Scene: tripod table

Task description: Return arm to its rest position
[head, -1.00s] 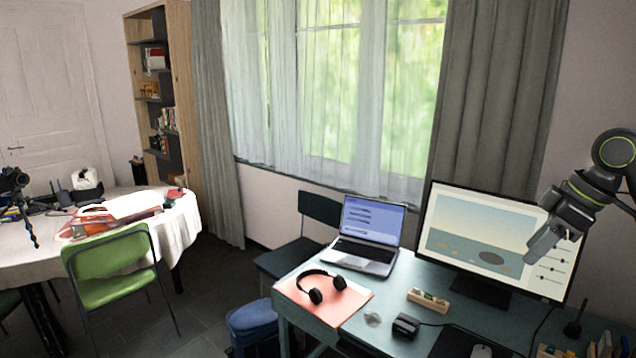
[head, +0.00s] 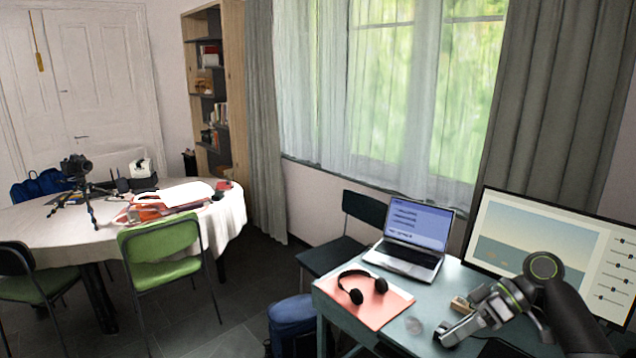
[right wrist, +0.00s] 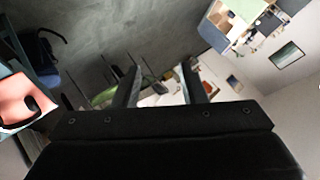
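My right arm (head: 543,268) comes in from the right edge of the head view, in front of the monitor and over the desk. Its gripper (head: 447,338) points down and left and covers part of the desk top. In the right wrist view the two dark fingers of the gripper (right wrist: 160,78) stand apart with nothing held between them. My left arm and gripper are not in view.
The desk carries a monitor (head: 540,240), a laptop (head: 405,252), and headphones (head: 362,285) on a pink folder (head: 368,318). A white-clothed table (head: 40,232) with a camera tripod (head: 82,190) and a green chair (head: 160,243) stand left. Dark floor lies between.

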